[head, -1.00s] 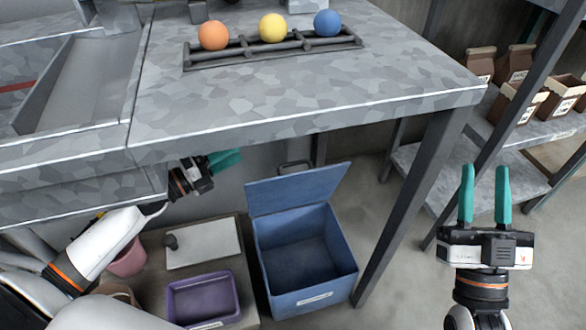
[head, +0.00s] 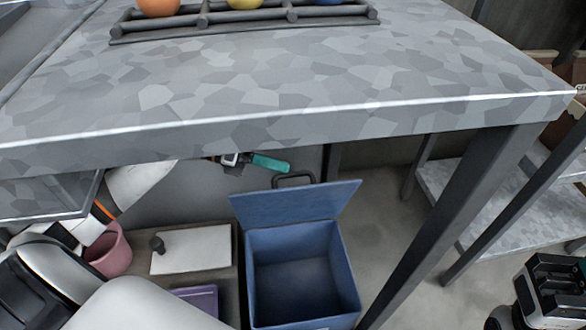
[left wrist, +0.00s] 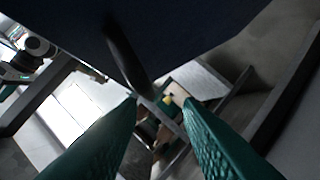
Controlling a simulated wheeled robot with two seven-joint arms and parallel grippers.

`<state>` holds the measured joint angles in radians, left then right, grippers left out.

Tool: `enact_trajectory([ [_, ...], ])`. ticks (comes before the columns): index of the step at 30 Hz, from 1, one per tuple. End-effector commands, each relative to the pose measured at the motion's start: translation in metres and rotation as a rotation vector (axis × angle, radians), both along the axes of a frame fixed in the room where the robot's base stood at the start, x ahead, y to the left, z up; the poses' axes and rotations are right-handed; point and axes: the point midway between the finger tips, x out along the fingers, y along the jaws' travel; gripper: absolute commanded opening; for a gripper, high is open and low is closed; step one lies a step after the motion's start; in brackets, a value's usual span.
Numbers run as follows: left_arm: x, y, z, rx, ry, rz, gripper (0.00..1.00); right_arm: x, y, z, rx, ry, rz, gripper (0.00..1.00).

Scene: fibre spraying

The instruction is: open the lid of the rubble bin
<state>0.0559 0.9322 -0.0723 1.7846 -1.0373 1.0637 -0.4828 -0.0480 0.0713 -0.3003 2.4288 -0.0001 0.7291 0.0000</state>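The blue rubble bin (head: 300,268) stands on the floor under the table, its inside visible and empty-looking. Its blue lid (head: 297,202) is raised, tilted up along the bin's back edge. A dark handle (head: 293,176) shows at the lid's upper edge, and a dark bar that looks like it shows in the left wrist view (left wrist: 125,52). My left gripper (head: 262,162) is just left of the handle, partly hidden by the table. In the left wrist view its teal fingers (left wrist: 160,104) are apart with nothing gripped. My right gripper (head: 550,285) is at the lower right, its fingers mostly not visible.
The grey table (head: 300,85) overhangs the bin, with a table leg (head: 455,220) to its right. A white board (head: 190,248), a pink pot (head: 110,252) and a purple tray (head: 200,297) are left of the bin. A shelf (head: 480,205) stands at right.

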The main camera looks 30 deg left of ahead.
Motion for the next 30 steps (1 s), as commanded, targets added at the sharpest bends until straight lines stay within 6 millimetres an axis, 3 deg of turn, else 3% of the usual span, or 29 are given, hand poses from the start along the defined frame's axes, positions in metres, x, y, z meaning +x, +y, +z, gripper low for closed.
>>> enact_trajectory([
  [7, 0.011, -0.03, -0.009, -0.003, -0.001, 0.0, 0.33, 0.0, 0.0, 0.0, 0.0, 0.002, 0.0, 0.36],
  [18, 0.013, -0.036, -0.011, -0.001, 0.0, 0.001, 0.33, 0.0, 0.0, 0.0, 0.0, 0.002, 0.0, 0.36],
  [25, 0.013, -0.035, -0.012, 0.0, 0.001, 0.001, 0.0, 0.0, 0.0, 0.0, 0.0, 0.003, 0.0, 0.36],
  [30, 0.013, -0.035, -0.013, 0.002, 0.003, 0.001, 0.0, 0.0, 0.0, -0.001, 0.0, 0.003, 0.0, 0.36],
])
